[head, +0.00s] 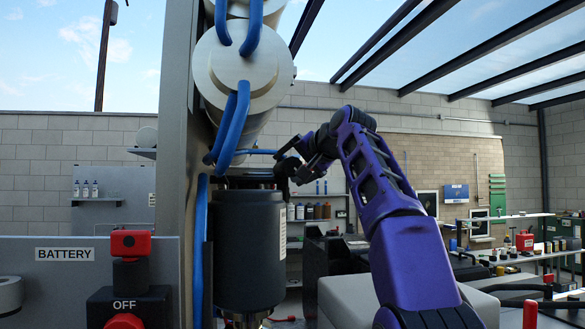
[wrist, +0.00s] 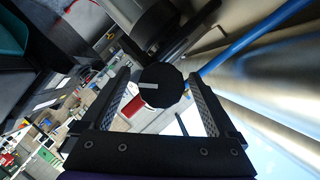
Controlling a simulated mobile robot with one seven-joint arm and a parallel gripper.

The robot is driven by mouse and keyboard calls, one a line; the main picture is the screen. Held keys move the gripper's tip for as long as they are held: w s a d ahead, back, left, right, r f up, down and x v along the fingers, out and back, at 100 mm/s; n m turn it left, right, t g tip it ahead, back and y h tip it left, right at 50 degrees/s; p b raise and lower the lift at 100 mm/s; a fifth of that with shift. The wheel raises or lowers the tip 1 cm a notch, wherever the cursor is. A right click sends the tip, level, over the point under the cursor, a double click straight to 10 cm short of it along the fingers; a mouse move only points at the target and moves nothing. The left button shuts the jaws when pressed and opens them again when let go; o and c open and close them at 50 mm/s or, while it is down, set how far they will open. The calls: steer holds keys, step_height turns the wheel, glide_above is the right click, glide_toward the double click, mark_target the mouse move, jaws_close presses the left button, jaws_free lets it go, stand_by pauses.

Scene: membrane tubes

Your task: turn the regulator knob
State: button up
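The regulator knob (wrist: 161,86) is black and faceted, with a white pointer line on its face, in the middle of the wrist view. My gripper (wrist: 158,76) is open, with one finger on each side of the knob. The knob sits between or just beyond the fingertips. A gap shows at the left finger; the right fingertip is close to the knob, and I cannot tell if it touches. In the head view my gripper (head: 289,160) is small and dark beside the pipework, and the knob cannot be made out clearly there.
Large pale membrane tubes (head: 240,75) with blue hoses (head: 233,125) stand left of my arm. Below them is a dark cylinder (head: 248,250). A panel with a red battery switch (head: 131,243) is at lower left. Shelves with bottles (head: 310,211) stand behind.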

steer(key=shift+s+d, duration=0.1)
steer(key=b+v, duration=0.5)
steer(key=v, duration=1.2)
